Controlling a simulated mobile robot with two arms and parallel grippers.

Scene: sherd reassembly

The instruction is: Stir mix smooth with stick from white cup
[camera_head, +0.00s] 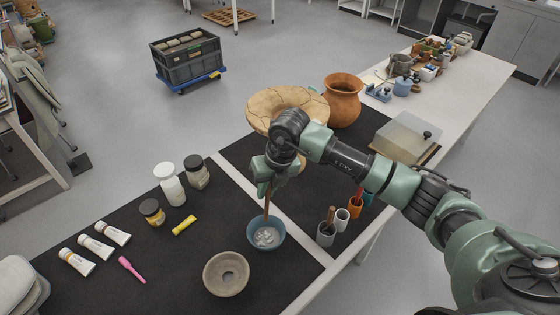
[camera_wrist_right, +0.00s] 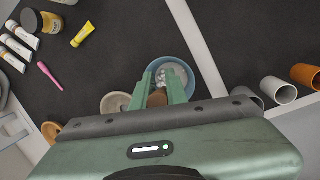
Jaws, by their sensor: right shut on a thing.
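My right gripper (camera_head: 267,180) is shut on a brown wooden stick (camera_head: 266,205), held roughly upright. The stick's lower end reaches into a blue bowl (camera_head: 252,241) holding a lumpy white-grey mix (camera_head: 267,237). In the right wrist view the gripper (camera_wrist_right: 163,88) is over the blue bowl (camera_wrist_right: 186,69), with the stick (camera_wrist_right: 157,98) between its fingers. The fingers partly hide the mix (camera_wrist_right: 172,73) there. A white cup (camera_head: 342,220) stands to the right, among other cups. My left gripper is not in view.
A beige bowl (camera_head: 226,274) sits close beside the blue bowl. A grey cup (camera_head: 325,238) with tools and an orange cup (camera_head: 354,206) stand near the white cup. Jars, tubes and a pink tool (camera_head: 131,269) lie left. A cracked pale vessel (camera_head: 262,112) stands behind my arm.

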